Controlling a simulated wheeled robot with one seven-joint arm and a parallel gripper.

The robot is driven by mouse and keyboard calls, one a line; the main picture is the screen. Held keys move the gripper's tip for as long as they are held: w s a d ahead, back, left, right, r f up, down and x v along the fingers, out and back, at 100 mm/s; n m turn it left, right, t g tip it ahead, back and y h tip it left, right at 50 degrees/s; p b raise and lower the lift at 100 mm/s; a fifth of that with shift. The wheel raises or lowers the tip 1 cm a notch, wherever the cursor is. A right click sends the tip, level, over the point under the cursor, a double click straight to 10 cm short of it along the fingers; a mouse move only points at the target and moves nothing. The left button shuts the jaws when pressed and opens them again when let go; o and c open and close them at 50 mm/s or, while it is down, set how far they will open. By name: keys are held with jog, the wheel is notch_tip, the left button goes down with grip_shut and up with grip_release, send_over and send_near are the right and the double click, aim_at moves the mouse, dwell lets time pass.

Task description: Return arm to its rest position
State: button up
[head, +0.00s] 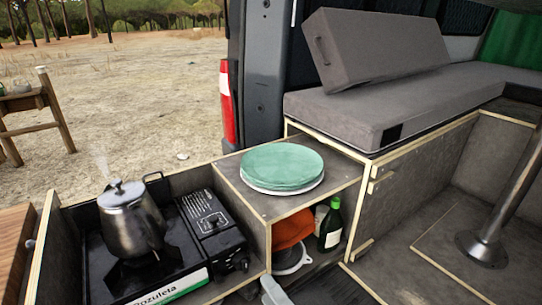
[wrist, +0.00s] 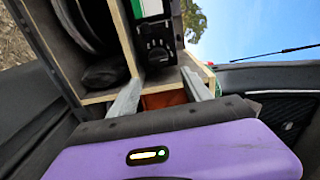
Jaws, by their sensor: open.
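My gripper (wrist: 162,88) shows in the wrist view with its two grey fingers spread apart and nothing held between them. Its purple body fills the bottom of that view. Beyond the fingers lies the orange item (wrist: 163,101) in the wooden compartment; I cannot tell the exact distance. In the head view my arm is not clearly visible; a pale grey piece at the bottom edge is cut off, and I cannot tell what it is.
A steaming metal kettle (head: 133,216) stands on the black stove (head: 212,226) at left. Green plates (head: 282,165) rest on the shelf top (head: 240,191). Below are an orange item (head: 292,229) and a dark bottle (head: 331,226). A grey post (head: 511,200) stands right; the floor before it is clear.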

jog(key=s+d+r+n+t+h+p, duration=0.1)
jog(key=s+d+r+n+t+h, duration=0.15)
jog(key=s+d+n+h, duration=0.7)
jog(key=s+d+r+g+p, duration=0.1)
jog(key=s+d, duration=0.4)
jog(key=s, duration=0.7)
jog(key=s+d+r+n+g+p, duration=0.1)
jog(key=s+d, duration=0.4)
jog(key=s, duration=0.7)
jog(key=shift+s+d+r+g+p, duration=0.25)
jog(key=shift+g+p, duration=0.1)
jog(key=shift+p, duration=0.2)
jog(key=shift+n, duration=0.25)
